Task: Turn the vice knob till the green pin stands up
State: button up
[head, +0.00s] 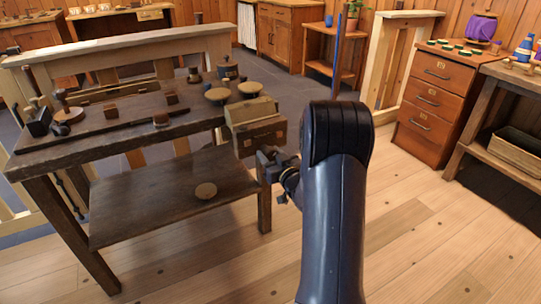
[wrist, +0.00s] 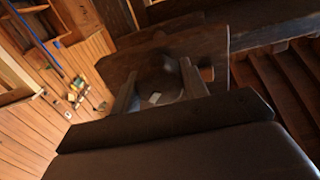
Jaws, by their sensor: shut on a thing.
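The vice (head: 251,112), with pale wooden jaws and a brown front block, sits at the right end of the dark workbench. My gripper (head: 268,160) is just below and in front of it, by the bench's right leg. In the wrist view my gripper (wrist: 158,70) has one finger on each side of a dark round knob (wrist: 168,86) with a small pale mark, and is shut on it. The knob is hidden in the head view. I cannot make out the green pin in either view.
A drawer cabinet (head: 440,90) with green discs stands at the right. The floor (head: 430,230) between is clear.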

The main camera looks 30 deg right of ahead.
jog(key=shift+m, duration=0.4)
jog(key=shift+c, duration=0.3)
jog(key=m+p, duration=0.1)
jog(key=m, duration=0.4)
jog(key=shift+m+p, duration=0.35)
jog(key=shift+m, duration=0.05)
jog(key=m+p, duration=0.2)
jog(key=m, duration=0.4)
jog(key=shift+f, duration=0.1)
jog(key=m+p, duration=0.2)
jog(key=m, duration=0.4)
jog(key=shift+s+m, duration=0.1)
jog(key=shift+m, duration=0.2)
jog(key=m+p, duration=0.1)
jog(key=m, duration=0.1)
jog(key=m+p, duration=0.1)
jog(key=m, duration=0.2)
jog(key=shift+f+m, duration=0.2)
jog(key=shift+m, duration=0.1)
jog(key=o, duration=1)
jog(key=shift+r, duration=0.15)
